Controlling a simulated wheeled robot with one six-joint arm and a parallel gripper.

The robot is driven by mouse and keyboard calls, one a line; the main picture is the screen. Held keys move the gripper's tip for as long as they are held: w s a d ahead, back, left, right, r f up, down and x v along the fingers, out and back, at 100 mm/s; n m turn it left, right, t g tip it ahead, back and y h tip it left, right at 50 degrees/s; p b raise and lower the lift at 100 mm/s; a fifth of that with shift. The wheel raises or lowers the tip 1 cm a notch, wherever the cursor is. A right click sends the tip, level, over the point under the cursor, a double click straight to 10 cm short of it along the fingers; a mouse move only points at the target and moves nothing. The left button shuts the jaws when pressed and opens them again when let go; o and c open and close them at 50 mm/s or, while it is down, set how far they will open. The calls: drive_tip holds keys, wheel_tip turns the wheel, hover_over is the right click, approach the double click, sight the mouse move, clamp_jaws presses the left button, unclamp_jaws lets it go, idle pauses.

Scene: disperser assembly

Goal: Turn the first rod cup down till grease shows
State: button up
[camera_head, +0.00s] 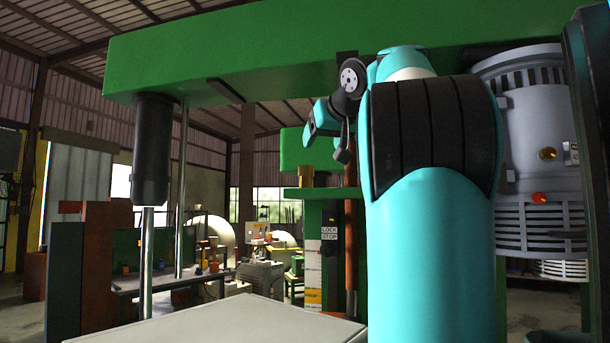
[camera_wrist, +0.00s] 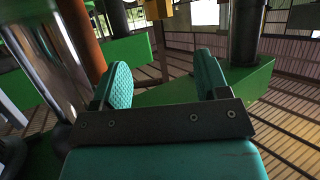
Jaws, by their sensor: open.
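A small brass-coloured cup (camera_head: 305,176) stands upright on a green ledge of the machine in the head view, left of my arm. No grease can be made out on it. In the wrist view a yellow-brass piece (camera_wrist: 158,9) is at the top edge, beyond and apart from the fingers; I cannot tell whether it is the same cup. My gripper (camera_wrist: 162,62) is open, with its two teal pads wide apart and nothing between them.
The green overhead beam (camera_head: 260,48) spans the machine. A black cylinder (camera_head: 152,150) hangs at left above a steel rod (camera_head: 148,250). A grey motor (camera_head: 535,150) is at right. A pale flat surface (camera_head: 225,322) lies in front. An orange-brown rod (camera_wrist: 80,38) rises left of the fingers.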

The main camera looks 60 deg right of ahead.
sight(307, 166)
drive_tip(key=x, duration=1.2)
drive_tip(key=shift+w+d+f, duration=0.15)
drive_tip(key=shift+w+f, duration=0.05)
drive_tip(key=shift+f, duration=0.05)
drive_tip(key=c, duration=0.9)
